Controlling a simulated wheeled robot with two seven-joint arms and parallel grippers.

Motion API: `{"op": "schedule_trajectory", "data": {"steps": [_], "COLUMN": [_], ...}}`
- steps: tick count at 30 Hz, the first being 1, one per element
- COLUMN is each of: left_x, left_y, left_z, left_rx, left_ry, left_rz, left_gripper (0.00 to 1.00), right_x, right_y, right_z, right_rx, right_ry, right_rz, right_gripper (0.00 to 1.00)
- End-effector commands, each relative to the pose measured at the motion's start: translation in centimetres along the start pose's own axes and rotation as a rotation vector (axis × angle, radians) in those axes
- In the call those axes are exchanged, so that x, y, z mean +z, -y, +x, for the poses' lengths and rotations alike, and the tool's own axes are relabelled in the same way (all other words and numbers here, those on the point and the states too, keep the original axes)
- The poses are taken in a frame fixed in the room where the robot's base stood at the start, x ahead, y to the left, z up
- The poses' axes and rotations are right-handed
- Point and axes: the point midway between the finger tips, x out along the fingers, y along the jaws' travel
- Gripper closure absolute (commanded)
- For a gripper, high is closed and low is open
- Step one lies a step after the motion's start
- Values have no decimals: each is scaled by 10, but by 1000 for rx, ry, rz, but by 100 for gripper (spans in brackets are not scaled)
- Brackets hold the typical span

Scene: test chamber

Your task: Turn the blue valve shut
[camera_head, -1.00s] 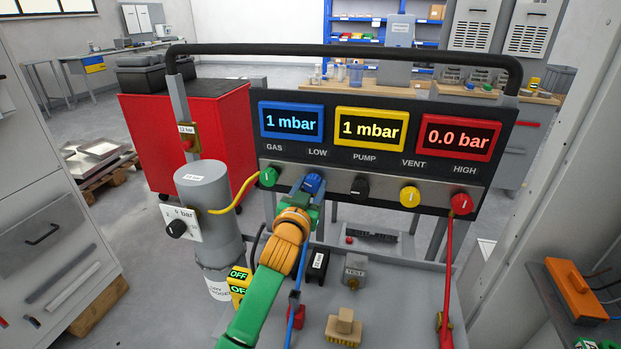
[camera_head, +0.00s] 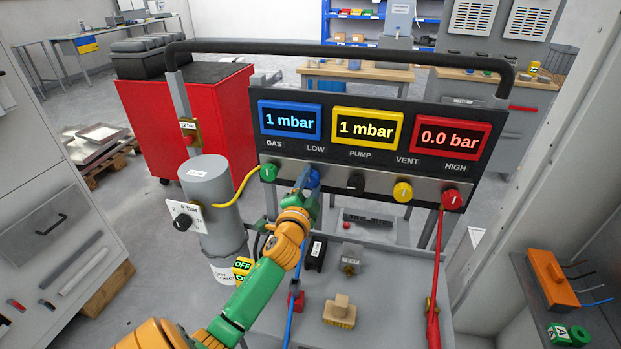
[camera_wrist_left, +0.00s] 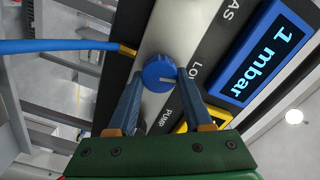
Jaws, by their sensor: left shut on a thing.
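The blue valve (camera_head: 314,179) is a round knob on the grey strip of the panel, under the LOW label, between the green and black knobs. In the left wrist view the blue valve (camera_wrist_left: 158,72) shows a pale pointer line on its face. My left gripper (camera_head: 306,181) reaches it from the front, and its two blue-grey fingers (camera_wrist_left: 160,78) are shut on opposite sides of the knob. The fingers and wrist partly cover the knob in the head view. My right gripper is not in view.
Green (camera_head: 269,172), black (camera_head: 355,185), yellow (camera_head: 402,192) and red (camera_head: 452,199) knobs share the strip. Blue (camera_head: 290,121) and yellow (camera_head: 367,129) displays read 1 mbar; the red one (camera_head: 450,137) reads 0.0 bar. A grey cylinder (camera_head: 211,205) stands left. A blue hose (camera_wrist_left: 60,46) passes close to the valve.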

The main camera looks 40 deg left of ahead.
Motion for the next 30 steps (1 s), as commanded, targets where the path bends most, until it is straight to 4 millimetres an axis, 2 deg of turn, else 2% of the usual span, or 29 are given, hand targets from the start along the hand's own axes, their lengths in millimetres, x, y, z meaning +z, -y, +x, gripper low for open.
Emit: {"op": "schedule_trajectory", "data": {"steps": [12, 30], "left_x": [0, 0], "left_y": [1, 0], "left_z": [0, 0], "left_rx": [-2, -3], "left_ry": [0, 0], "left_rz": [214, 261], "left_gripper": [100, 100], "right_x": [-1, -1], "right_y": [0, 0], "right_z": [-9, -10], "right_rx": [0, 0], "right_ry": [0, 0], "right_rz": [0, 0], "right_gripper": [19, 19]}}
